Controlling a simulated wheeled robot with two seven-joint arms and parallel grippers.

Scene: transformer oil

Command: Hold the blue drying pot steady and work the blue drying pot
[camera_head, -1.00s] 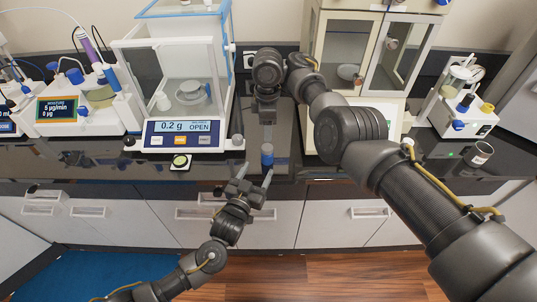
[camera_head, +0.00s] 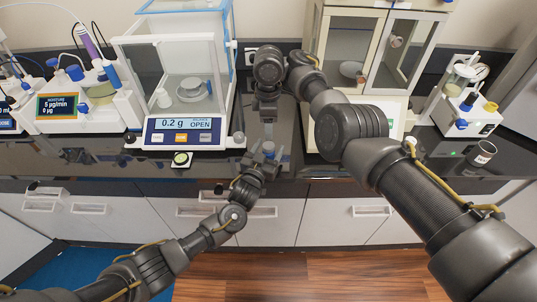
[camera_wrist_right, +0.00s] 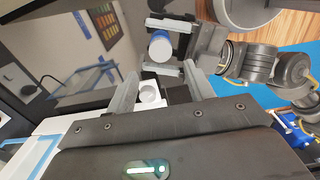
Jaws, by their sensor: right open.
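The blue drying pot (camera_head: 269,147) is at the front edge of the black bench, below my right gripper. It also shows in the right wrist view (camera_wrist_right: 160,48) as a round blue-and-white piece. My left gripper (camera_head: 268,155) has its fingers on either side of the pot. Whether they touch it is unclear. The left gripper also shows in the right wrist view (camera_wrist_right: 165,47). My right gripper (camera_wrist_right: 163,88) is open. A small white piece with a round top (camera_wrist_right: 149,93) shows between its fingers, apart from the pot.
A balance (camera_head: 183,130) reading 0.2 g and OPEN stands to the left, with a small green-topped dish (camera_head: 181,159) before it. A glass-fronted cabinet (camera_head: 330,60) stands behind my right arm. A small dark-and-white cup (camera_head: 483,153) sits at right.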

